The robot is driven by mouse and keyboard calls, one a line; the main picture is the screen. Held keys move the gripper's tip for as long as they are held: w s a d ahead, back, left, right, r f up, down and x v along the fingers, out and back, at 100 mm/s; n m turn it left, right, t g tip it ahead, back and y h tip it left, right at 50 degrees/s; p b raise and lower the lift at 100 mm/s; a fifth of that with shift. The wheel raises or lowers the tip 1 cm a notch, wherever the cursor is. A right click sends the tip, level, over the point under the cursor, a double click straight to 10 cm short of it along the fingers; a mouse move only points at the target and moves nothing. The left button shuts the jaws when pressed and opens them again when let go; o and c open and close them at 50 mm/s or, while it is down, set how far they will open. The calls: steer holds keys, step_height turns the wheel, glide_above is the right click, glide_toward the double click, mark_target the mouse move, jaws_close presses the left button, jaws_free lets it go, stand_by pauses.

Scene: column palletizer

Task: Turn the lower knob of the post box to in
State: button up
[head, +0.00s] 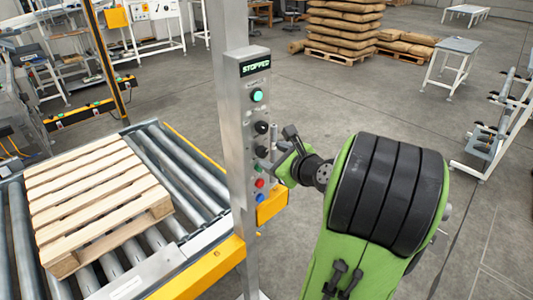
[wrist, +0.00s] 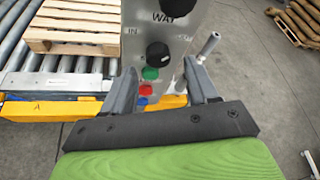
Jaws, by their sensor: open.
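The post box (head: 236,130) is a grey metal panel on a post, with a display reading STOPPED. Its lower knob (head: 261,151) is black and round, below the upper black knob (head: 262,127). In the wrist view the lower knob (wrist: 158,54) has the IN label at its upper left and a partly blurred label at its upper right. I cannot tell exactly where its pointer stands. My gripper (wrist: 160,78) is open and empty, facing the panel, its fingers spread left and right just below the knob in the picture. In the head view my gripper (head: 273,160) is close to the panel.
Green, red (wrist: 146,89) and blue (wrist: 142,101) buttons sit below the lower knob, between my fingers in the picture. A grey lever (wrist: 208,45) sticks out at the panel's right. A pallet (head: 95,200) lies on the roller conveyor (head: 190,190) at left.

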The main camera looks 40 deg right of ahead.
mark_target(265, 153)
steer(key=x, duration=0.2)
steer(key=shift+w+a, duration=0.15)
steer(key=shift+w, duration=0.2)
steer(key=shift+w+f, duration=0.25)
steer(key=shift+w, duration=0.2)
steer(key=shift+s, duration=0.1)
steer(key=shift+c, duration=1.2)
steer(key=c, duration=0.8)
